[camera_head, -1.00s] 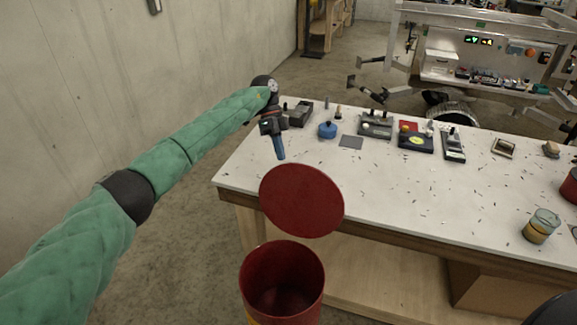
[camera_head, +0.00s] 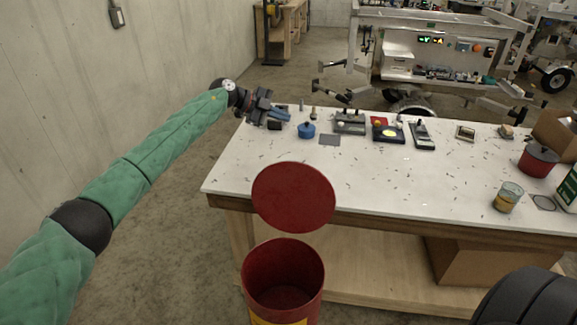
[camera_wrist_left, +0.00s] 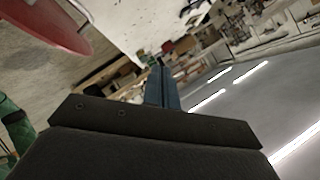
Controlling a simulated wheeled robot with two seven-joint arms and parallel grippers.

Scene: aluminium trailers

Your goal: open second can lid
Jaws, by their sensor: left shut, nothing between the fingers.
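A red can (camera_head: 283,277) with a yellow label stands in front of the table, its top open and its inside dark and empty-looking. Its round red lid (camera_head: 293,197) stands raised at the back of the rim, tilted up. The lid edge also shows at the upper left of the left wrist view (camera_wrist_left: 62,22). My left gripper (camera_head: 281,115) is shut and empty, with its blue fingers together above the table's far left corner, apart from the lid and can. Its fingers also show in the left wrist view (camera_wrist_left: 161,88). A second red can (camera_head: 538,160) with a dark lid stands on the table at the right. My right gripper is out of view.
The white table (camera_head: 400,185) holds a blue round item (camera_head: 307,130), several small devices along its back edge, and a glass jar (camera_head: 508,196). A cardboard box (camera_head: 556,135) is at the right. A wall (camera_head: 90,90) rises at the left. The table's middle is mostly clear.

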